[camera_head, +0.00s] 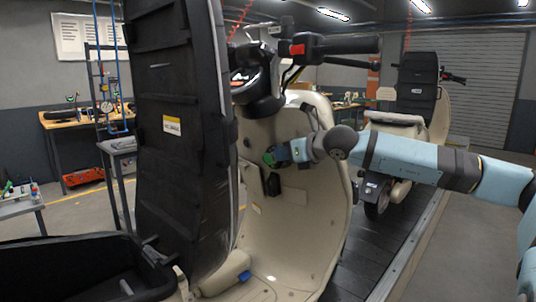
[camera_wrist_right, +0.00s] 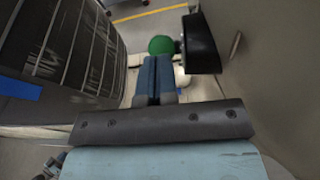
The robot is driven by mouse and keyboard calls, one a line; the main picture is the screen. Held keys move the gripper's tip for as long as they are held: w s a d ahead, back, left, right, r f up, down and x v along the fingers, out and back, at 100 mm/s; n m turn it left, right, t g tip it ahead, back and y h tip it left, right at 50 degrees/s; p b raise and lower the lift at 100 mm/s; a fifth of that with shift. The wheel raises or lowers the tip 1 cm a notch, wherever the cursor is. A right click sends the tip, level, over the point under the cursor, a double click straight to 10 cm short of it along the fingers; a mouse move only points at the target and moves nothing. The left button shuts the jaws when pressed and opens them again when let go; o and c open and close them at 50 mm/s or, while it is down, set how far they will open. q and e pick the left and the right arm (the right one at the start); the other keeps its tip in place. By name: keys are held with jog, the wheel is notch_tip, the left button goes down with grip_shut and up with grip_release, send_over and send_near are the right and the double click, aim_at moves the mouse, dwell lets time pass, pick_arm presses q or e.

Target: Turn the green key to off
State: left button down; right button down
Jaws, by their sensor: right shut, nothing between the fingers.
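The green key (camera_wrist_right: 161,44) shows as a rounded green head just beyond my right fingertips in the right wrist view. In the head view a small green part (camera_head: 269,158) shows at the inner face of the cream scooter leg shield (camera_head: 300,220). My right gripper (camera_wrist_right: 155,62) is shut with its fingers side by side, and nothing shows between them. Its tips are at or very near the key; I cannot tell whether they touch. The right gripper also shows in the head view (camera_head: 281,154). The key's shaft and lock are hidden. My left gripper is out of view.
A black scooter seat (camera_head: 170,120) stands upright left of the leg shield. A black block (camera_wrist_right: 201,43) sits right beside the key. The handlebar (camera_head: 325,45) with a red switch is above. Another scooter (camera_head: 400,110) stands behind on the slat conveyor (camera_head: 385,250).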

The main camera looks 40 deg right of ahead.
jog(key=b+v, duration=0.1)
jog(key=v, duration=0.4)
jog(key=shift+r, duration=0.25)
dwell(0.3)
jog(key=shift+f, duration=0.1)
dwell(0.3)
